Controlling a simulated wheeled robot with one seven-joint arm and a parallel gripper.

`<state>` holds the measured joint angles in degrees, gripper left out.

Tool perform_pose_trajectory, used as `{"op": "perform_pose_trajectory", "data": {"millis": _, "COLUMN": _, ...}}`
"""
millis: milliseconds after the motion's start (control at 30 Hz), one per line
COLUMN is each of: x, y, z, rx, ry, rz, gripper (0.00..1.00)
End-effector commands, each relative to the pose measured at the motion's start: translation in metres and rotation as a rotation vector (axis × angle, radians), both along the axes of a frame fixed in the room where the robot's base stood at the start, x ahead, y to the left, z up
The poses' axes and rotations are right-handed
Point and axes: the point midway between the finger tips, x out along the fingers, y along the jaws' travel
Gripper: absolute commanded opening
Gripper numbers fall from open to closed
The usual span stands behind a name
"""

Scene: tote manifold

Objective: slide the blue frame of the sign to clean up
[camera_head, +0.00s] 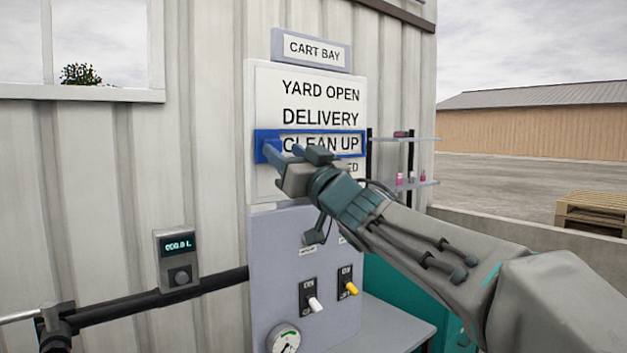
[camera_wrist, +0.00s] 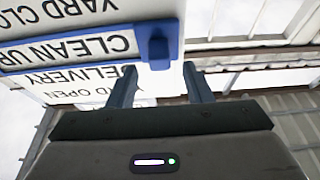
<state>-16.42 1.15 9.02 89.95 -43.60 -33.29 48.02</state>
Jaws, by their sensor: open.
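The white sign (camera_head: 268,185) hangs on the corrugated wall with the lines YARD OPEN, DELIVERY, CLEAN UP and a lower line partly hidden by my gripper. The blue frame (camera_head: 340,130) sits around CLEAN UP. It shows upside down in the wrist view (camera_wrist: 75,66), with its blue knob (camera_wrist: 156,46) at one end. My gripper (camera_head: 284,150) is at the frame's left end. In the wrist view, my gripper (camera_wrist: 160,67) is open, with a finger to each side of the knob's line. The knob lies just beyond the fingertips; I cannot tell whether they touch it.
A grey panel (camera_head: 275,245) with switches and a gauge (camera_head: 284,339) is below the sign. A keypad-like display box (camera_head: 175,258) and a dark rail (camera_head: 130,310) are at lower left. Small shelves (camera_head: 415,184) stand right of the sign.

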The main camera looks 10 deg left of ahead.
Motion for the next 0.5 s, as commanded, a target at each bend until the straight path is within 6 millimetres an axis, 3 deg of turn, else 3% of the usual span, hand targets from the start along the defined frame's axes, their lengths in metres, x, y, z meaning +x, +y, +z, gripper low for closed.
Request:
{"op": "perform_pose_trajectory", "data": {"millis": 300, "x": -0.040, "y": -0.048, "z": -0.027, "rx": 0.000, "ry": -0.001, "rz": -0.004, "gripper": 0.45}}
{"op": "perform_pose_trajectory", "data": {"millis": 500, "x": -0.056, "y": -0.067, "z": -0.037, "rx": -0.001, "ry": 0.000, "rz": -0.003, "gripper": 0.45}}
